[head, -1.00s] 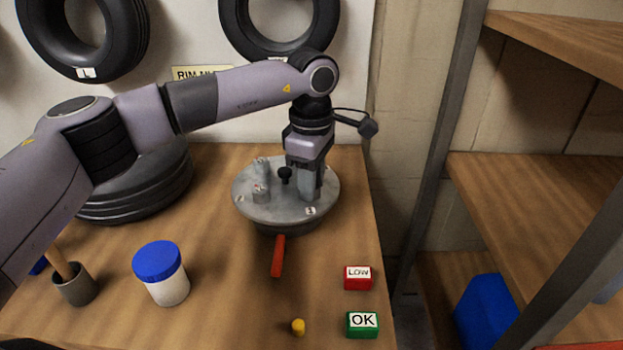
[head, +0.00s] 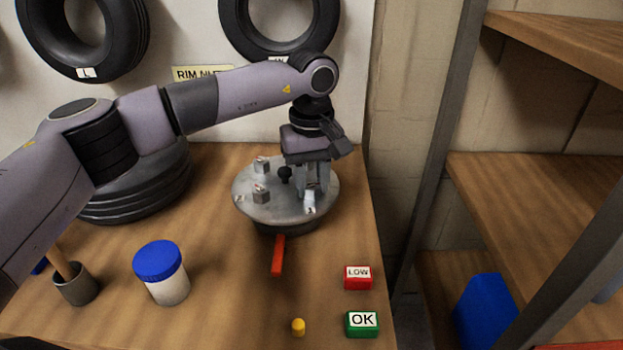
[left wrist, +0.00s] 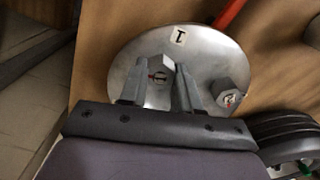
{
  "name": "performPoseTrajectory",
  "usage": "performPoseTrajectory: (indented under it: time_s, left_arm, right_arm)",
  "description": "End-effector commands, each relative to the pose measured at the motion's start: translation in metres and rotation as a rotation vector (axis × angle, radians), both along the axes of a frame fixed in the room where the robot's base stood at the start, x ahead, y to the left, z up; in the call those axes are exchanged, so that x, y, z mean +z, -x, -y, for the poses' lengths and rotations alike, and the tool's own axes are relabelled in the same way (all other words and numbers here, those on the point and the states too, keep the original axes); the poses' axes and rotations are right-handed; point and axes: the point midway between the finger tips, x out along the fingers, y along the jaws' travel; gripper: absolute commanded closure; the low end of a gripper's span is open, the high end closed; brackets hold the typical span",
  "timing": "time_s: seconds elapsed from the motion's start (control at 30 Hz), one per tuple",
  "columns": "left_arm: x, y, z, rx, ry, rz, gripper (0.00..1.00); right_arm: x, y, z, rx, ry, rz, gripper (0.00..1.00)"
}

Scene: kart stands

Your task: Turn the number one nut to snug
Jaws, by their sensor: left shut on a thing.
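My left gripper (head: 312,192) points down over the right part of a round grey metal plate (head: 262,213). In the left wrist view its two fingers (left wrist: 160,95) are closed on a grey nut (left wrist: 161,66), one on each side. A white label with a 1 (left wrist: 178,37) lies on the plate beside this nut, so it is the number one nut. A red mark shows on top of it. How tight it sits cannot be seen. My right gripper is out of view.
A red handle (head: 278,256) sticks out from the plate's front. A red LOW block (head: 358,278), a green OK block (head: 362,324) and a yellow peg (head: 298,327) stand in front. A blue-lidded jar (head: 162,273) and a stack of tyres (head: 140,195) are at left.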

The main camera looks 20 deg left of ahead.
Motion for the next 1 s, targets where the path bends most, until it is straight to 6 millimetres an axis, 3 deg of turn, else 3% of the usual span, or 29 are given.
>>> performPoseTrajectory:
  time_s: [0.4,0.9,0.93,1.0]
  left_arm:
    - [0.0004,0.0004,0.0007,-0.166,0.001,0.000,0.99]
    - [0.0004,0.0004,0.0006,-0.184,0.001,-0.001,0.99]
    - [0.0004,0.0004,0.0006,-0.184,0.001,0.000,0.62]
    - [0.0003,0.0004,0.0006,-0.183,0.001,-0.001,0.43]
  right_arm:
    - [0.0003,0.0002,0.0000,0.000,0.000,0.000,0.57]
    - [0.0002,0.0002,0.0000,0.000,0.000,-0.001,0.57]
    - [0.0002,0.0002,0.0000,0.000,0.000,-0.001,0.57]
    - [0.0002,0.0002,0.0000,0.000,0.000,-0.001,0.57]
